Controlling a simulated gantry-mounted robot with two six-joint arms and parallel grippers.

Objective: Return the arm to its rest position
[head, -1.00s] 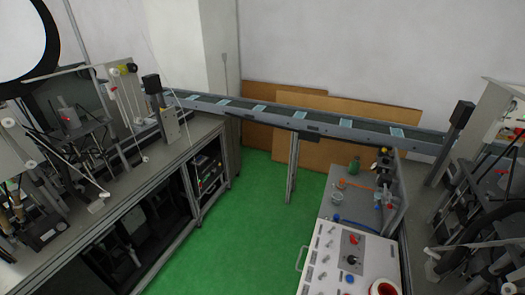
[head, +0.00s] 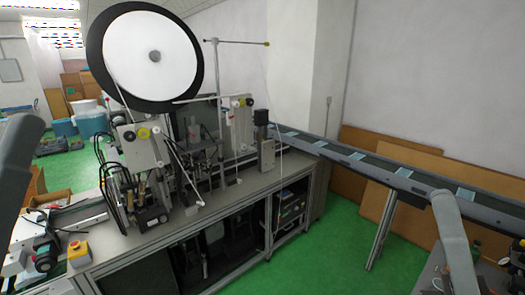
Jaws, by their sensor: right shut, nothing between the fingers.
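My right arm shows as a smooth grey link (head: 455,235) at the lower right, in front of the conveyor and rising from the bottom edge. Its gripper fingers do not show. Part of my left arm, a grey link (head: 15,165), shows at the left edge. Its gripper is outside the picture. No held object shows on either arm.
A workbench (head: 262,192) with machinery and a large white reel (head: 150,80) fills the left and middle. A conveyor (head: 400,180) with light blue pieces runs right, before brown boards (head: 425,215). Green floor (head: 340,245) is clear between bench and conveyor.

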